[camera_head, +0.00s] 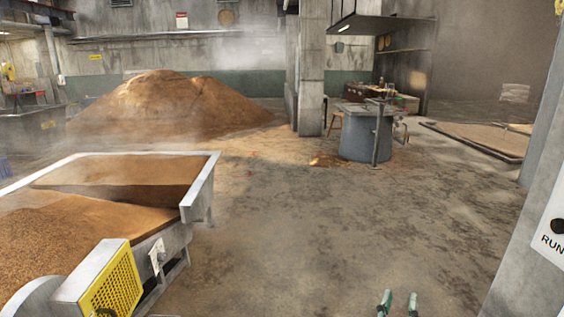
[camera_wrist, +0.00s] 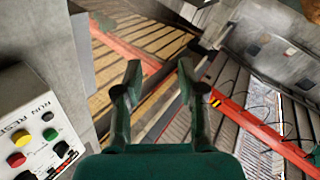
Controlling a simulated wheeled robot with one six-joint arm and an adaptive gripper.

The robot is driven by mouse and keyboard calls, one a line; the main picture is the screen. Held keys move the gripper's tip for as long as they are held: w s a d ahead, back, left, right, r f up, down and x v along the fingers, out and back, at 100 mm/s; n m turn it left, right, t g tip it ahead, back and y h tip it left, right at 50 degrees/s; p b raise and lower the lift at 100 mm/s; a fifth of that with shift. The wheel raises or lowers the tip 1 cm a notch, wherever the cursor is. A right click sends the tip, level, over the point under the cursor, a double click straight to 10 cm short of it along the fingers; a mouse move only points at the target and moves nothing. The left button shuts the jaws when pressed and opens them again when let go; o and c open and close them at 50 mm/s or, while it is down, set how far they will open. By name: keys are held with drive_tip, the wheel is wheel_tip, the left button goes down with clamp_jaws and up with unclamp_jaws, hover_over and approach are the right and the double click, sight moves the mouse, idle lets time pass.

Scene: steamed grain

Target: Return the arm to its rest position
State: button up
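My gripper (camera_wrist: 158,80) has dark green fingers that stand apart with nothing between them in the wrist view. Behind the fingers lie a slatted tan surface and a red rail. In the head view only the green fingertips (camera_head: 399,303) show at the bottom edge, right of centre, also apart. They are over the bare floor in the picture and touch nothing that I can see. The rest of my arm is hidden in the head view.
A control box (camera_wrist: 38,128) with coloured buttons is close on the left in the wrist view. A grain-filled trough (camera_head: 204,185) with a yellow guard (camera_head: 112,280) stands at left. A pillar (camera_head: 545,150) is at right. The floor (camera_head: 320,220) between is clear.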

drive_tip(key=s+a+f+n+g+y, duration=0.1)
drive_tip(key=s+a+f+n+y, duration=0.2)
drive_tip(key=s+f, duration=0.7)
drive_tip(key=s+a+f+n+y, duration=0.1)
drive_tip(key=s+f+n+y, duration=0.1)
drive_tip(key=s+f+y, duration=0.5)
drive_tip(key=s+a+m+g, duration=0.1)
drive_tip(key=s+m, duration=0.1)
drive_tip(key=s, duration=2.2)
drive_tip(key=shift+s+f+m, duration=0.2)
drive_tip(key=shift+s+m, duration=0.05)
drive_tip(key=shift+m, duration=0.05)
